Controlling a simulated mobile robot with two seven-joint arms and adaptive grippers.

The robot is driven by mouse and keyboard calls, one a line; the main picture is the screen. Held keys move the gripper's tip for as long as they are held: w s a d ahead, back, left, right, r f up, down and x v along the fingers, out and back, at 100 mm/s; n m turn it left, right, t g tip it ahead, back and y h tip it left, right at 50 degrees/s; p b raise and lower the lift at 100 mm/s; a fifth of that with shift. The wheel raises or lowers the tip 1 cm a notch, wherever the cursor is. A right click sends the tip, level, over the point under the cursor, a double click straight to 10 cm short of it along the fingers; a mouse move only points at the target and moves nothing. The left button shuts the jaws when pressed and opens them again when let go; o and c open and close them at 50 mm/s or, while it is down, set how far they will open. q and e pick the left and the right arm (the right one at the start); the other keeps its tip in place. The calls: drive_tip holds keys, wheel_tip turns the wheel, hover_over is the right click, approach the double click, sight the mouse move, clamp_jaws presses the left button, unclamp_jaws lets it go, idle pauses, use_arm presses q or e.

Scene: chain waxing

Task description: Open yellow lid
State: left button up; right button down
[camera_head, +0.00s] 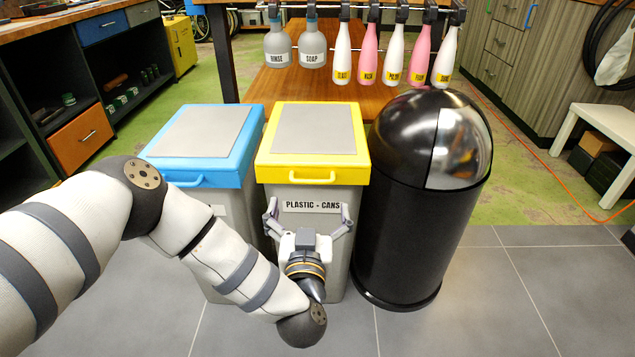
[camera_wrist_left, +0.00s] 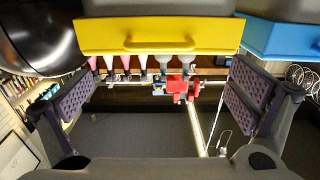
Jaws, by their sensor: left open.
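The yellow lid (camera_head: 313,140) with a grey top panel is closed on the grey bin (camera_head: 312,222) labelled "PLASTIC - CANS". Its yellow handle (camera_head: 312,178) sticks out at the front edge. My left gripper (camera_head: 308,210) is open and empty in front of this bin, just below the handle, its fingers spread to either side of the label. In the left wrist view, the yellow lid (camera_wrist_left: 210,33) and its handle (camera_wrist_left: 160,44) show at the top, ahead of the open fingers (camera_wrist_left: 166,97) and apart from them. My right gripper is not in view.
A blue-lidded bin (camera_head: 205,145) stands close on the left and a black domed bin (camera_head: 415,200) close on the right. Several bottles (camera_head: 342,55) hang from a rack behind the bins. The tiled floor (camera_head: 480,310) at front right is clear.

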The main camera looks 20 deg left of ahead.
sight(312, 183)
use_arm(q)
drive_tip(key=shift+b+x, duration=1.1)
drive_tip(key=shift+x, duration=3.35)
